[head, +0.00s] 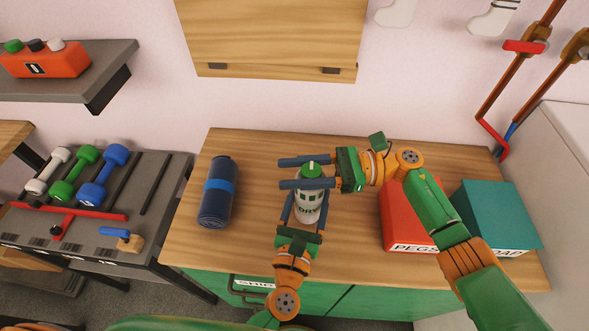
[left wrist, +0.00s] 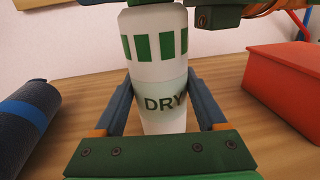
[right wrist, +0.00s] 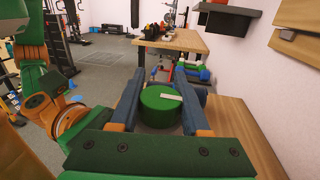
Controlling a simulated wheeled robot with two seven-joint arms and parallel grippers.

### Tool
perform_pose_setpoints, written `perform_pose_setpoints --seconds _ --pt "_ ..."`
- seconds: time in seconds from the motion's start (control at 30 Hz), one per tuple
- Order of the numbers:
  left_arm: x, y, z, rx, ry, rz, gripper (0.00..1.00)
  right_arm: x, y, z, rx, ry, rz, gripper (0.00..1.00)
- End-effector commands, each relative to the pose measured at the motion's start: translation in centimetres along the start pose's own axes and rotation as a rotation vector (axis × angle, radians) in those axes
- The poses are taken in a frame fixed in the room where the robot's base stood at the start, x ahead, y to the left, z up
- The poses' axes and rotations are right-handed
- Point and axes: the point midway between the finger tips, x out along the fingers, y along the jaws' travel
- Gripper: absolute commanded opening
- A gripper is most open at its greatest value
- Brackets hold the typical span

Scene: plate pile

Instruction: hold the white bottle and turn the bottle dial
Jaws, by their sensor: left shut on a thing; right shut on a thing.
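The white bottle (head: 308,207) stands upright on the wooden counter, with green marks and the letters "DRY" on its side in the left wrist view (left wrist: 160,75). Its green dial (head: 312,168) is on top and carries a pale mark; it also shows in the right wrist view (right wrist: 160,105). My left gripper (head: 305,208) is shut on the bottle's body from the near side. My right gripper (head: 305,173) comes from the right at the height of the top and is shut on the dial, one finger on each side.
A dark blue rolled mat (head: 218,192) lies left of the bottle on the counter (head: 260,150). A red box (head: 400,215) marked "PEGS" and a teal box (head: 495,215) stand to the right. A rack of dumbbells (head: 85,175) is beyond the counter's left edge.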

Motion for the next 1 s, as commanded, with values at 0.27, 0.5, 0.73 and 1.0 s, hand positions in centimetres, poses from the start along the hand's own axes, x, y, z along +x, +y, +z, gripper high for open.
perform_pose_setpoints --seconds 0.27,0.5,0.73,1.0 --pt "0.0 0.0 0.1 -0.001 -0.003 0.000 0.00 0.0 0.1 -0.1 0.002 0.003 0.001 0.60" --pt "0.0 0.0 0.1 -0.001 -0.002 0.001 0.00 0.0 0.0 -0.1 0.001 0.001 0.000 0.77" --pt "0.0 0.0 0.1 -0.001 -0.002 0.001 0.00 -1.6 -0.1 0.0 0.002 0.002 -0.003 0.77" --pt "0.0 0.0 0.1 -0.001 -0.001 0.001 0.00 -6.9 -0.1 -0.1 0.004 0.003 -0.002 0.77"
